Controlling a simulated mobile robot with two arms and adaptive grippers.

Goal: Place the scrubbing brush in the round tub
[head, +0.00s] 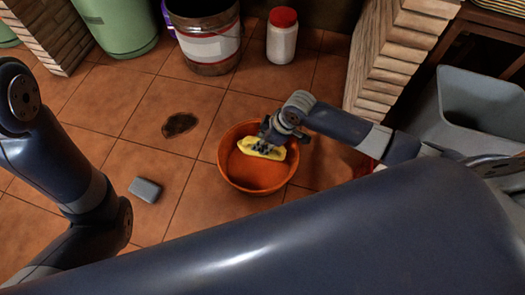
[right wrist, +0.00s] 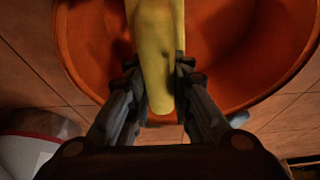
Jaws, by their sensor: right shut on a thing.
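The scrubbing brush (head: 262,149) has a yellow body with dark parts at its middle. My right gripper (head: 272,135) is shut on it and holds it over the orange round tub (head: 227,172) in the head view. In the right wrist view the fingers (right wrist: 158,85) press on both sides of the yellow brush (right wrist: 158,60), with the orange tub (right wrist: 230,75) behind it. I cannot tell whether the brush touches the tub. The tub stands on the tiled floor. My left gripper is not in view; only my left arm shows at the left.
A grey block (head: 145,190) and a dark stain (head: 180,124) are on the floor left of the tub. A metal bucket (head: 208,47), a red-lidded white jar (head: 282,38) and a green container (head: 118,25) stand behind. A grey bin (head: 470,115) is at right, near a brick pillar (head: 398,55).

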